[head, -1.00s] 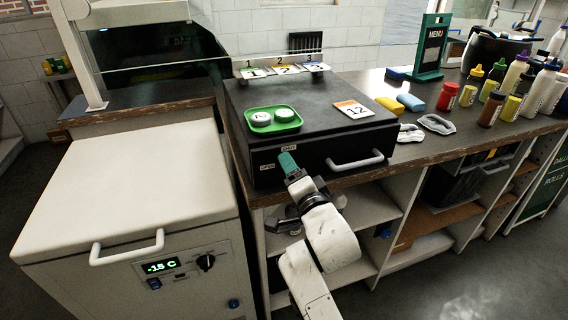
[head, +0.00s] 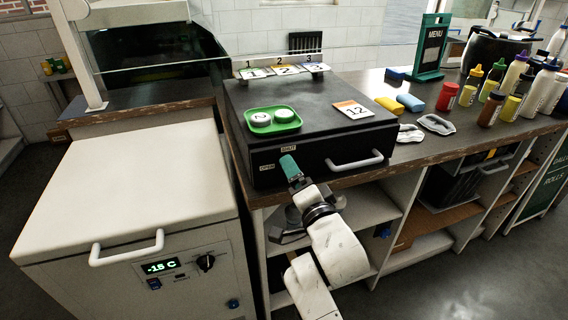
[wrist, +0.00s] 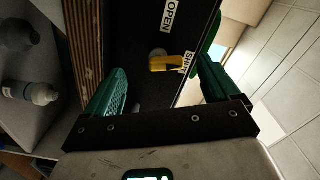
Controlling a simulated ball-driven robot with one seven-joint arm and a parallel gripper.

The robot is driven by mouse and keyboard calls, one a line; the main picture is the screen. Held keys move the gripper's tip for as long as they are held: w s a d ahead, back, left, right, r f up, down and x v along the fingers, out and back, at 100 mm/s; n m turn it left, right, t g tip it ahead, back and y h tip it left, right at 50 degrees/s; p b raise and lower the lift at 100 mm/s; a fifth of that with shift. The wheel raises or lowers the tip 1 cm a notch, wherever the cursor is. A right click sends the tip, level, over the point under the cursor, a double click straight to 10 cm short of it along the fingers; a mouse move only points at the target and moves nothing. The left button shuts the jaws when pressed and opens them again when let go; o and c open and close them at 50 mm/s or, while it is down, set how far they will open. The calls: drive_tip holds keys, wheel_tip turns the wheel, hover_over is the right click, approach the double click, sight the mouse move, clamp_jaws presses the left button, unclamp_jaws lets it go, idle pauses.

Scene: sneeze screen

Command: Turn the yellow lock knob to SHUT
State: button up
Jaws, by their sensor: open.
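The yellow lock knob (wrist: 164,63) shows in the wrist view on the front of the black box (head: 320,118). It lies beyond and between my open fingers, apart from both. Its bar lies across the picture, its right end near the SHUT label (wrist: 188,63); the OPEN label (wrist: 172,15) is above it. I cannot tell its exact setting. In the head view my gripper (head: 287,163) hides the knob, and the OPEN label (head: 267,167) and SHUT label (head: 289,149) show beside it. My gripper also shows in the wrist view (wrist: 158,85), its green fingers wide apart and empty.
A white handle (head: 355,161) sticks out of the box front, right of my gripper. A green tray (head: 250,128) with two round tins and a number 12 card (head: 353,109) lie on the box. A white chest freezer (head: 130,180) stands at left.

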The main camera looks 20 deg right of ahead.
drive_tip(key=shift+s, duration=1.7)
drive_tip(key=s+d+f+n+g+h, duration=0.1)
drive_tip(key=s+d+f+n+g, duration=0.25)
drive_tip(key=s+f, duration=0.4)
drive_tip(key=s+d+f+n+g+h, duration=0.1)
drive_tip(key=s+d+f+n+g, duration=0.1)
drive_tip(key=s+d+f+g, duration=0.5)
drive_tip(key=s+a+f+n+g+y, duration=0.1)
drive_tip(key=s+f+n+g, duration=0.2)
drive_tip(key=s, duration=0.8)
drive_tip(key=s+a+f+n+g+p, duration=0.1)
drive_tip(key=s+f+n+g, duration=0.2)
drive_tip(key=s+f, duration=0.3)
drive_tip(key=s+n, duration=0.1)
drive_tip(key=s, duration=0.3)
drive_tip(key=shift+s+a+f+y, duration=0.2)
drive_tip(key=shift+s+a+y, duration=0.05)
drive_tip(key=shift+s+y, duration=0.15)
drive_tip(key=shift+g, duration=0.25)
